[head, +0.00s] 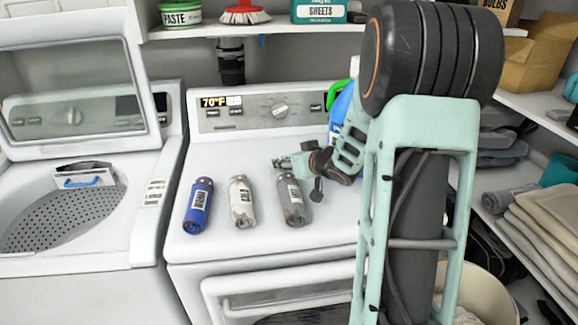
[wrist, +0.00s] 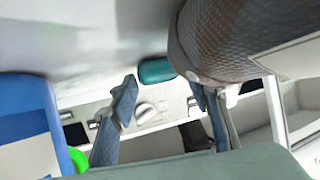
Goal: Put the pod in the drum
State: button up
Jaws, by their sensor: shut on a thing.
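The pod is a small teal capsule (wrist: 156,71), seen between my fingertips in the wrist view. In the head view it appears as a small greenish shape (head: 281,163) low over the dryer top. My gripper (wrist: 160,84) is shut on it; in the head view my gripper (head: 296,162) is just behind the grey bottle (head: 292,205). That bottle also looms large and dark in the wrist view (wrist: 225,40), covering part of one finger. The drum (head: 62,215) is the perforated basket of the left washer, with its lid (head: 72,95) raised.
A blue bottle (head: 198,208) and a white bottle (head: 242,205) lie left of the grey one on the dryer (head: 330,235). A blue detergent jug (head: 340,112) stands partly behind my arm; it also shows in the wrist view (wrist: 25,120). Shelves with folded cloths (head: 545,225) are at right.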

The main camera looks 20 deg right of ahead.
jog(key=shift+f, duration=0.15)
jog(key=o, duration=0.9)
jog(key=shift+o, duration=0.2)
